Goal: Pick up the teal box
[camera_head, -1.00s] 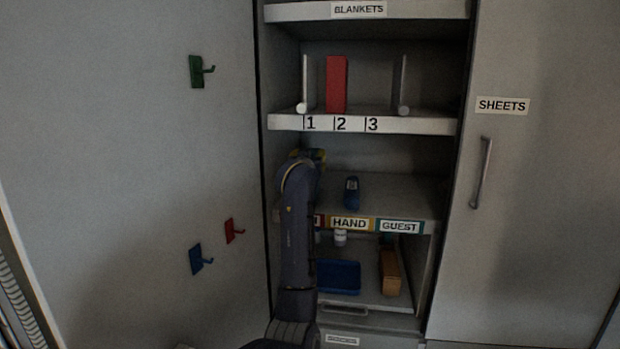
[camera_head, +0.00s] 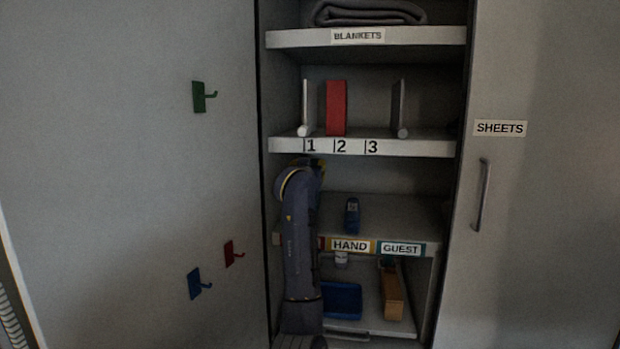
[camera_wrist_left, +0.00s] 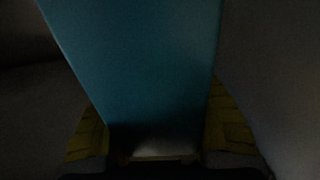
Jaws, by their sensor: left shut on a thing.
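The teal box (camera_wrist_left: 140,60) fills the middle of the left wrist view. My left gripper (camera_wrist_left: 158,132) is shut on it, with a yellow finger pad against each side. The lower end of the box lies between the pads and the rest reaches away from the gripper. In the head view my left arm stands upright in front of the cabinet's left part. Its hand end is at the level of the middle shelf, and the box and fingertips are hidden there. My right gripper is in neither view.
The middle shelf (camera_head: 395,215) holds a small blue item (camera_head: 352,213). Above, a red box (camera_head: 336,108) stands between dividers on the numbered shelf (camera_head: 420,146). Below are a blue tray (camera_head: 342,300) and a tan box (camera_head: 391,292). Hooks are on the left panel.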

